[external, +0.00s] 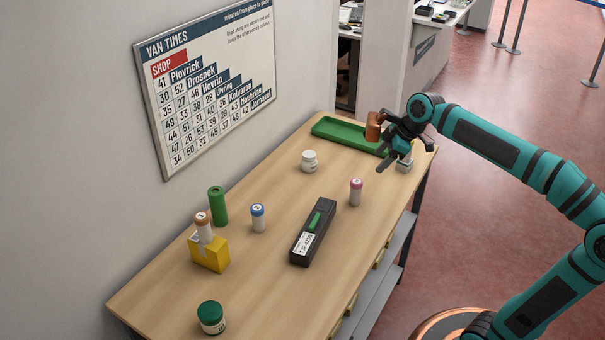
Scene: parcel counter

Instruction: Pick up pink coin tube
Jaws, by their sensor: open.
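The pink coin tube (356,192) stands upright on the wooden counter (285,270), right of the middle. It is a small pale cylinder with a pink top. My gripper (383,160) is open, above the counter's far right part, up and to the right of the pink tube in the picture. It is apart from the tube, and I see nothing between its fingers.
A black box with a green strip (312,232) lies left of the pink tube. A green tray (330,128) lies behind.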

